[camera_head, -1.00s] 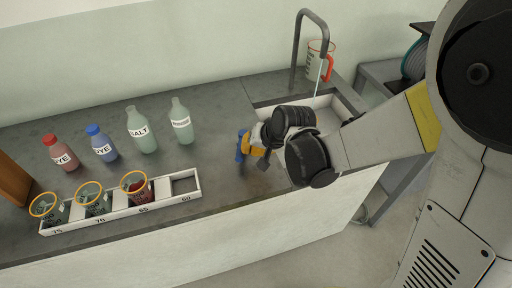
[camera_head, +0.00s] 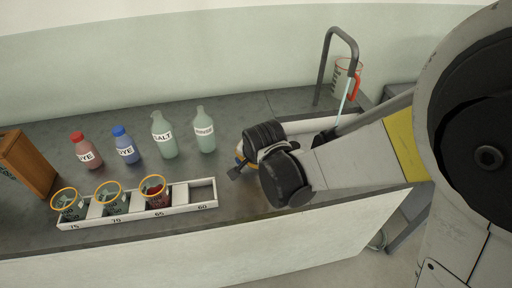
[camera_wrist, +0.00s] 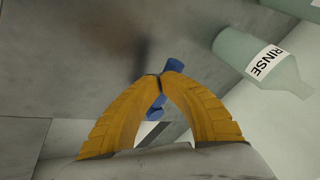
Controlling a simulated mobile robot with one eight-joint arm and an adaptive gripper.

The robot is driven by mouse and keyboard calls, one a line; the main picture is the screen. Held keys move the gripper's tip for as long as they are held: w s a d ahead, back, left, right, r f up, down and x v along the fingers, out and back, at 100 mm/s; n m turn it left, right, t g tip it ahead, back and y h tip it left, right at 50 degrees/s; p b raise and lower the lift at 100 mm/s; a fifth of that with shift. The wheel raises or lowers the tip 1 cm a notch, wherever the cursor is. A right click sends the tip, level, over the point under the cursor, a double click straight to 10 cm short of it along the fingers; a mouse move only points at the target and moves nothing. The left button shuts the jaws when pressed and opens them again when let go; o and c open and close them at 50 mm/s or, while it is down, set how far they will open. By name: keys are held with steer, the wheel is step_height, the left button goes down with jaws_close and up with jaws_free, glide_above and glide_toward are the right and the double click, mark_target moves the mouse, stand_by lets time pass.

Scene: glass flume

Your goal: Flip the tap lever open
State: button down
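The tap is a bent dark grey pipe (camera_head: 326,62) at the back right in the head view. A thin pale strip (camera_head: 344,100) runs down below its spout, like a stream of water. I cannot make out the tap lever; my arm covers much of the sink area. My gripper (camera_wrist: 160,78) has yellow fingers whose tips meet on a small blue rod-like thing (camera_wrist: 174,65), which shows on both sides of the tips in the wrist view. In the head view, my gripper is over the counter left of the sink, largely hidden by my wrist.
Salt (camera_head: 164,136) and rinse (camera_head: 204,131) bottles stand left of my gripper, beside red (camera_head: 86,151) and blue dye (camera_head: 125,145) bottles. A white rack (camera_head: 204,194) holds three orange-rimmed cups. A brown block (camera_head: 28,163) is far left.

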steer(key=shift+w+a, duration=0.45)
steer(key=shift+a, duration=0.1)
steer(key=shift+w+a, duration=0.1)
stand_by(2.3)
stand_by(0.9)
